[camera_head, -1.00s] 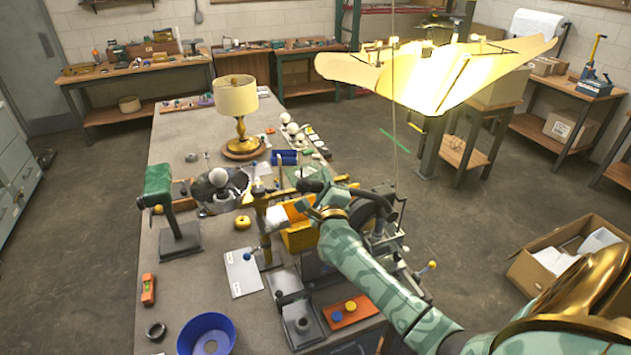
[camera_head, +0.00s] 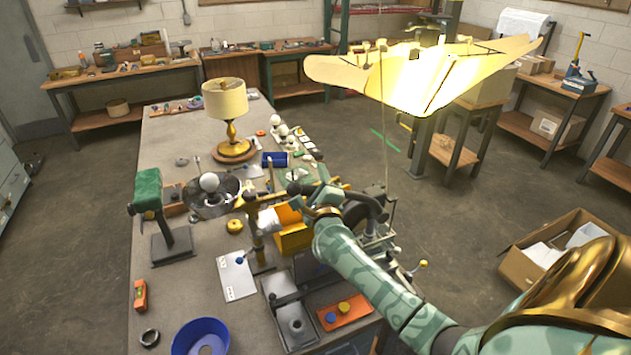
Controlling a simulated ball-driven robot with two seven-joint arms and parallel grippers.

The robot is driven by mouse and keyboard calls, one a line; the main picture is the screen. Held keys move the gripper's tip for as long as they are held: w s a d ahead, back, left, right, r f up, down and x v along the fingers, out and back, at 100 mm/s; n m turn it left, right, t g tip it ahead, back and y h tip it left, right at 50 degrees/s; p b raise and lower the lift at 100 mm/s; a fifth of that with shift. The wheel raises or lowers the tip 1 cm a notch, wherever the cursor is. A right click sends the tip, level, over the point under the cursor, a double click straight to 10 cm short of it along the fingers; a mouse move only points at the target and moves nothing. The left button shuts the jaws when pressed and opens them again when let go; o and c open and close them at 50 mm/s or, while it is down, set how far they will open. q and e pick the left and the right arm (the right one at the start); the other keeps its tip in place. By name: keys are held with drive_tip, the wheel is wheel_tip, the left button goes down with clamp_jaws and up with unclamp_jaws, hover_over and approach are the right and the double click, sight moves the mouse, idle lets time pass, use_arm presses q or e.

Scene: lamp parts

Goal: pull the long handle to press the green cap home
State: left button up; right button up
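My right arm comes in from the lower right, and its gripper (camera_head: 318,199) is over the middle of the grey workbench (camera_head: 185,300). It is among brass-coloured rods (camera_head: 256,222) and dark parts beside a yellow bin (camera_head: 291,233). The fingertips are small and partly hidden, so I cannot tell whether they hold anything. The long handle cannot be told apart clearly from the rods and dark parts around the gripper. I cannot single out the green cap. My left gripper is not in view.
A lit lamp (camera_head: 226,101) stands at the back of the bench. A green-headed stand (camera_head: 148,190), a blue bowl (camera_head: 187,336), a white sheet (camera_head: 236,277) and an orange plate (camera_head: 345,312) lie nearer. A large glowing shade (camera_head: 425,76) hangs at upper right.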

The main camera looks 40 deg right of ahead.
drive_tip(key=b+v, duration=0.1)
drive_tip(key=v, duration=1.5)
drive_tip(key=shift+s+b, duration=0.25)
drive_tip(key=shift+b, duration=0.1)
